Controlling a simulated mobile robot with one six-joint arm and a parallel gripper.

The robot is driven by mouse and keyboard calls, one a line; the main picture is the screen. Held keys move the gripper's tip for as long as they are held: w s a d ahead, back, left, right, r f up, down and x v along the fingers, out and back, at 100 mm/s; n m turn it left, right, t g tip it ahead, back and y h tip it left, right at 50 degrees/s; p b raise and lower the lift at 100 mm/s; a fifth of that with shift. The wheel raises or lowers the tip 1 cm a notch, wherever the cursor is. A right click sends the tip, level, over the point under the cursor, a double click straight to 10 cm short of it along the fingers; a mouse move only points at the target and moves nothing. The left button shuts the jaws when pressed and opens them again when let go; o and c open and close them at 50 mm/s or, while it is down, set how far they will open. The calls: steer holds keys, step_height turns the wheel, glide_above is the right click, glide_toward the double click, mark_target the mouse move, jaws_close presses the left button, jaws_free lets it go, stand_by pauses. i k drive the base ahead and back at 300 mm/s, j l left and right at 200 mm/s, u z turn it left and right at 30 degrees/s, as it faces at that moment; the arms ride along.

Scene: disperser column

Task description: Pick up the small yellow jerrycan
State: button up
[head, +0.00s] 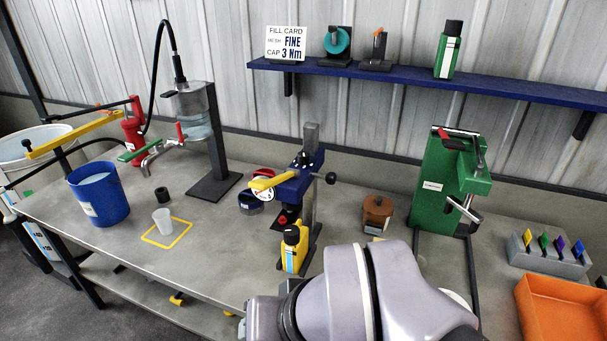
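The small yellow jerrycan (291,254) stands upright on the grey bench in the head view. It has a black cap and a pale blue and white label. It is at the foot of a blue press-like device (297,185) with a yellow lever, just in front of or under its head; I cannot tell which. My grey arm fills the bottom centre, to the right of the jerrycan and nearer the camera. My gripper is not visible in this view.
A brown round pot (377,210), green machine (440,185) and orange tray (560,308) are on the right. Bench between cup and jerrycan is clear.

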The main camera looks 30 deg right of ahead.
mark_target(293, 257)
steer(key=i+j+z, duration=0.15)
steer(key=j+z, duration=0.3)
steer(key=i+j+z, duration=0.1)
steer(key=j+z, duration=1.3)
steer(key=k+j+z, duration=0.2)
steer(key=j+z, duration=0.25)
steer(key=k+j+z, duration=0.2)
steer(key=j+z, duration=0.15)
steer(key=z, duration=0.15)
